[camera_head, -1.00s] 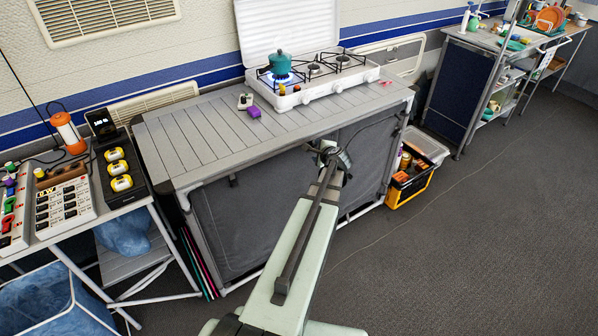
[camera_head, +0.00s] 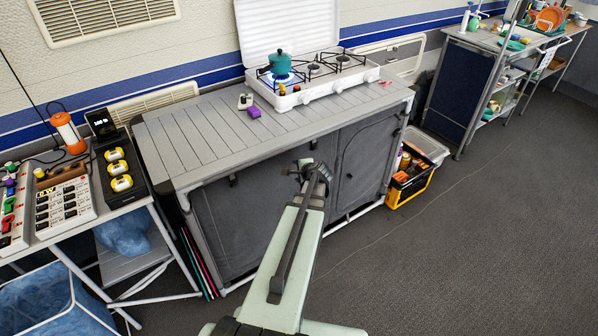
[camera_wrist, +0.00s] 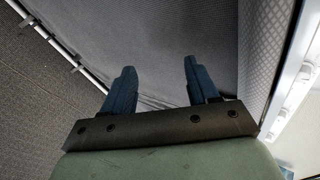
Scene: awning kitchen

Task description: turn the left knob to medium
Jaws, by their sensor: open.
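A blue flame burns under the teal pot (camera_head: 280,64) on the left burner. My gripper (camera_head: 308,166) is in front of the cabinet's dark fabric doors, below the counter edge and apart from the stove. In the wrist view, my gripper (camera_wrist: 157,68) has its two fingers spread, with nothing between them and grey fabric beyond.
An orange-and-black crate (camera_head: 411,182) stands on the floor to the cabinet's right. A side table (camera_head: 90,222) with chargers is at left.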

